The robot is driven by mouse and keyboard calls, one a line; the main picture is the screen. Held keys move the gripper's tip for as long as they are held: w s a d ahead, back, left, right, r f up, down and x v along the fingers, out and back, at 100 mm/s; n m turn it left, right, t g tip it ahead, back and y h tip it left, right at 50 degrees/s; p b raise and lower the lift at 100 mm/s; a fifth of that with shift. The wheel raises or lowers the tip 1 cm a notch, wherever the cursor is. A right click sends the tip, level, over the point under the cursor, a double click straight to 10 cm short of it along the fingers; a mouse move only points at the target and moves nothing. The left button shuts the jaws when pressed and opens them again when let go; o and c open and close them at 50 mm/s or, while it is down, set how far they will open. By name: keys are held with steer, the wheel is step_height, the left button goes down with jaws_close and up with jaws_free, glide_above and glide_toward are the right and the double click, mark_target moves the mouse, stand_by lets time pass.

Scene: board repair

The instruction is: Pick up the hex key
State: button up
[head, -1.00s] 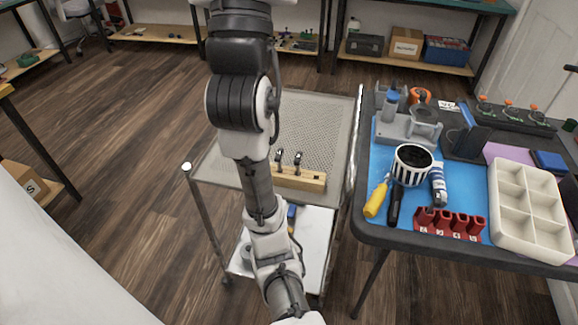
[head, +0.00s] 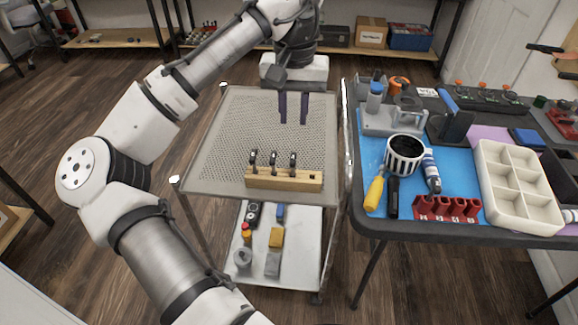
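No hex key can be made out for certain. A wooden block (head: 285,180) sits near the front edge of the perforated cart top. Three small dark upright tools (head: 273,160) stand in it, and I cannot tell whether any is a hex key. An empty hole shows at the block's right end. My gripper (head: 293,122) points down over the cart top, behind the block and apart from it. Its two dark fingers are spread with nothing between them.
The cart top (head: 225,140) is otherwise clear. Its lower shelf (head: 300,255) holds several small items. At right, a black table (head: 470,232) with a blue mat carries a striped cup (head: 404,158), a yellow-handled screwdriver (head: 373,193), a red rack (head: 447,208) and a white compartment tray (head: 519,225).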

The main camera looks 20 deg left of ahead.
mark_target(294, 157)
step_height(294, 157, down, 7)
steer(key=shift+d+f, duration=0.1)
steer(key=f, duration=0.5)
steer(key=shift+s+d+f, duration=0.1)
steer(key=shift+s+f, duration=0.2)
jaws_close()
